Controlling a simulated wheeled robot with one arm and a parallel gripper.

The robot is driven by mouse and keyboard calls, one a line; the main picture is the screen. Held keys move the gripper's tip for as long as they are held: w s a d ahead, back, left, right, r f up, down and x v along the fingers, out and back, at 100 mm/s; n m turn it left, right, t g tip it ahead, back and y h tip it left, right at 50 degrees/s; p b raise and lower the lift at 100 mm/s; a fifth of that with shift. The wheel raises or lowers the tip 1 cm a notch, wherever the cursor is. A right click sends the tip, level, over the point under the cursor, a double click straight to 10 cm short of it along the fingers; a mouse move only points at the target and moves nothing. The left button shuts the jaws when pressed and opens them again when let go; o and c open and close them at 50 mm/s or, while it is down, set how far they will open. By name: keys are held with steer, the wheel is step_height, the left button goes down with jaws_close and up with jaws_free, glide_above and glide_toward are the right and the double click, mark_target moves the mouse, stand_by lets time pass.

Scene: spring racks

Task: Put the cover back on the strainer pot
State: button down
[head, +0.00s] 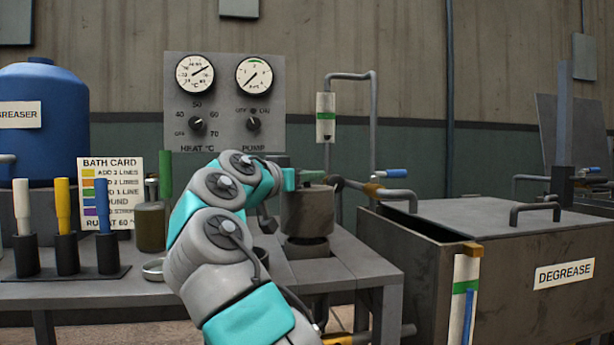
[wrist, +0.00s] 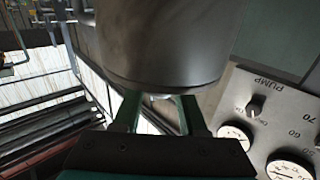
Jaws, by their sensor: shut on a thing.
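A dark grey metal cylinder, which looks like the cover (head: 307,212), is upright above the strainer pot (head: 306,250) at the right end of the bench. In the wrist view the cover (wrist: 160,45) fills the top middle. My gripper (head: 310,176) is at the top of the cover. In the wrist view my gripper's (wrist: 160,98) two green fingers are closed in on a small knob on the cover's end. The pot's rim shows just below the cover. I cannot tell whether the cover touches it.
The degrease tank (head: 400,250) with its lid stands close on the right. A pipe with a blue-handled valve (head: 392,173) is just behind. The gauge panel (head: 223,100) is at the back. Coloured-handled tools, a bath card (head: 110,190) and a canister (head: 150,228) are left.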

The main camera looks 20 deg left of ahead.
mark_target(292, 196)
steer(key=shift+f+b, duration=1.6)
steer(key=shift+f, duration=0.2)
steer(key=shift+c, duration=1.9)
jaws_free()
steer(key=shift+s, duration=0.1)
steer(key=v, duration=0.7)
steer(key=shift+s+a+b, duration=0.1)
steer(key=shift+s+b, duration=0.2)
steer(key=shift+s, duration=0.05)
